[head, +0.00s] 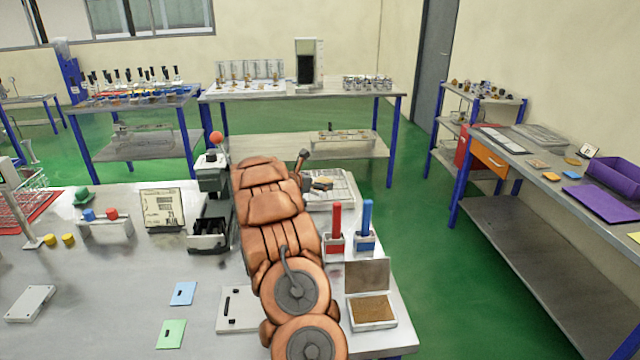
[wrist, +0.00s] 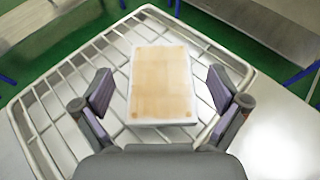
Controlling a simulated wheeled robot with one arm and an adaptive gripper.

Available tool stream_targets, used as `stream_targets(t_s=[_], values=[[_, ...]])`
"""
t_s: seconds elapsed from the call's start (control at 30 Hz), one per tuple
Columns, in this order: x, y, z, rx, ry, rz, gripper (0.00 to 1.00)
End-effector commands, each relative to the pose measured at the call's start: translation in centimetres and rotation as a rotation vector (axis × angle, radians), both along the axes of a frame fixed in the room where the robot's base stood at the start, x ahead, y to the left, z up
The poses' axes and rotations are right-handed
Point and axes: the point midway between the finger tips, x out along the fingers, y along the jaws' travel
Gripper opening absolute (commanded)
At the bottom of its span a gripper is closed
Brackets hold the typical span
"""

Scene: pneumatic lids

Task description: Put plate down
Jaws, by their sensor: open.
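The plate (wrist: 160,88) is a flat, tan rectangular piece with a pale edge. In the wrist view it lies on a white wire rack (wrist: 62,82), between the two fingers of my gripper (wrist: 160,92). The fingers are open, with a gap on each side of the plate. In the head view my orange arm covers part of the rack (head: 345,190). A small tan and dark piece (head: 321,184) shows on the rack beside the arm; I cannot tell its outline there.
A red block (head: 335,243) and a blue block (head: 366,238) with upright handles stand in front of the rack. An open box (head: 372,311) sits at the table's front right corner. A black holder (head: 208,236) stands left of my arm. Green floor lies beyond the table.

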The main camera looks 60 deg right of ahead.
Motion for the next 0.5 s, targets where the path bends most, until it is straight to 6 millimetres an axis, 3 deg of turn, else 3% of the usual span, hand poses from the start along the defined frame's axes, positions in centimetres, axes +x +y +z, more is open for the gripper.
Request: stream_targets(t_s=[0.5], values=[[0.8, 7.0, 2.8, -0.001, -0.001, 0.003, 0.97]])
